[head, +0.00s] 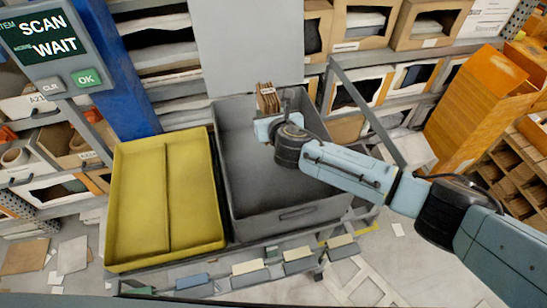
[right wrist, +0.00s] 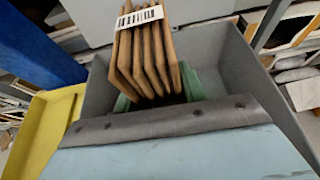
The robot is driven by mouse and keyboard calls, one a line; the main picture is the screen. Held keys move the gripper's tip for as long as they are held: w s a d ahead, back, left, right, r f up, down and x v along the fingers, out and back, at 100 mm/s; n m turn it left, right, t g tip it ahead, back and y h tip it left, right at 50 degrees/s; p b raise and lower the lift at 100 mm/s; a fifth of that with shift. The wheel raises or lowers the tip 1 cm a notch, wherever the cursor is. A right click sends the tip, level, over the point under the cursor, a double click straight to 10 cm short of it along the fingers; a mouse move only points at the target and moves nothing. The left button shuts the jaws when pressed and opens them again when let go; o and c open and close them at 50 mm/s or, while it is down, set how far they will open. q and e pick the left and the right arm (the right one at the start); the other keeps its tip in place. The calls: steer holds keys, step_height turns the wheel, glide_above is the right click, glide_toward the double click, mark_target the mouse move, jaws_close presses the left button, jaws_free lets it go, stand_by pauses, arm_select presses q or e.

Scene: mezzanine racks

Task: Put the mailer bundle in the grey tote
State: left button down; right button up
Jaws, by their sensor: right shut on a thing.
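The mailer bundle (head: 267,98) is a stack of several brown mailers with a white label. In the right wrist view the bundle (right wrist: 145,60) stands up between green finger pads. My right gripper (head: 269,116) is shut on it and holds it over the back part of the grey tote (head: 290,218). The tote is open-topped, and its visible floor looks empty. It also shows in the right wrist view (right wrist: 262,90). The lower end of the bundle is hidden by my gripper, so its height above the tote floor is unclear. My left gripper is not in view.
A yellow divided tray (head: 190,200) stands directly left of the tote. A grey panel (head: 245,45) rises behind the tote, and a blue post with a screen (head: 45,40) is at the left. Racks with boxes surround the back, and an orange box stack (head: 480,105) is at right.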

steer(key=f, duration=0.1)
steer(key=f+b, duration=0.1)
steer(key=f, duration=0.2)
steer(key=shift+s+f, duration=0.25)
step_height(320, 180, down, 4)
steer(key=shift+r+b, duration=0.1)
steer(key=shift+b, duration=0.9)
steer(key=shift+f, duration=0.2)
steer(key=shift+r, duration=0.1)
steer(key=shift+f, duration=0.2)
steer(key=o, duration=1)
